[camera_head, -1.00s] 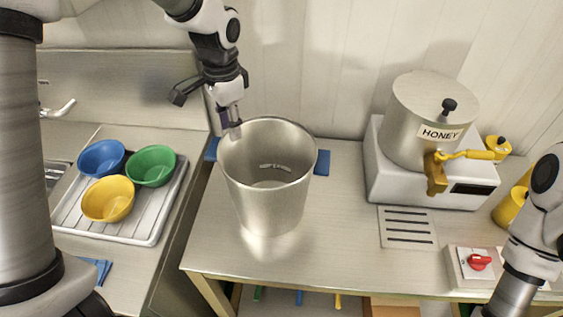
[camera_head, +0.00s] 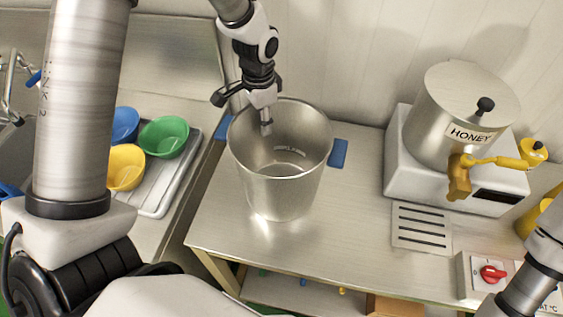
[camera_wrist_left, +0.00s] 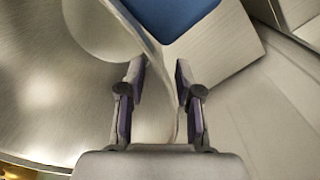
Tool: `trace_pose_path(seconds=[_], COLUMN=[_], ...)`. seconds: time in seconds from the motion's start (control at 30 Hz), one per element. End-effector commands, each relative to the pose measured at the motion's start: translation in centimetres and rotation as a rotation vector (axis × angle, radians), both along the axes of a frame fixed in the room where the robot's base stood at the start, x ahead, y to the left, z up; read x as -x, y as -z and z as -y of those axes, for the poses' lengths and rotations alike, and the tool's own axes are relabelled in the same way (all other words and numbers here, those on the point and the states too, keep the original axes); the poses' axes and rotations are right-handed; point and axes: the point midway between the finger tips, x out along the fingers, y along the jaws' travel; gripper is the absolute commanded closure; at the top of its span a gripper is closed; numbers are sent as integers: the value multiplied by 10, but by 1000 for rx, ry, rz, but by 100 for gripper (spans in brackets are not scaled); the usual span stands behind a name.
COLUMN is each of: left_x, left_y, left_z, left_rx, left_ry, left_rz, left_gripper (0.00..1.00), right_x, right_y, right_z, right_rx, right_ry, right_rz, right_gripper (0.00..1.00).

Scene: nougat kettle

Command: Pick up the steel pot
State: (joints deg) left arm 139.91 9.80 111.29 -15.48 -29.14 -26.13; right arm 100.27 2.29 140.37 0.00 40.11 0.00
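The steel pot (camera_head: 285,190) stands upright on the steel table, open at the top. My left gripper (camera_head: 264,118) is at its far rim, pointing down. One finger shows inside the pot in the head view; the other is hidden. In the left wrist view, the two fingers of the left gripper (camera_wrist_left: 160,105) are apart, with the pot's thin wall (camera_wrist_left: 150,50) running between them. I cannot tell whether either finger touches the wall. My right arm shows at the right edge; its gripper is out of view.
A honey tank (camera_head: 455,105) with a yellow tap stands on a white base right of the pot. A slotted plate (camera_head: 421,228) and a red-knob switch box (camera_head: 487,272) lie nearer. Blue pieces (camera_head: 338,153) flank the pot. Coloured bowls (camera_head: 164,137) sit on a tray left.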

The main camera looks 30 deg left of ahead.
Motion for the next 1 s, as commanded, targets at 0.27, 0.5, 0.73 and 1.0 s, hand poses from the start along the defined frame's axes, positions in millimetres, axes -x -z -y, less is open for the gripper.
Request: trace_pose_path(seconds=[0.27,0.5,0.73,1.0], left_x=[0,-1,-1,-2], left_y=[0,-1,-6,-32], left_z=[0,0,0,0], left_rx=[1,0,0,0], left_ry=[0,-1,-1,0], left_rz=[1,2,5,7], left_gripper=[100,100,100,100], right_x=[0,0,0,0], right_y=[1,0,4,18], right_z=[0,0,0,0], right_rx=[0,0,0,0], right_ry=[0,0,0,0], right_rz=[0,0,0,0], right_gripper=[60,60,60,60])
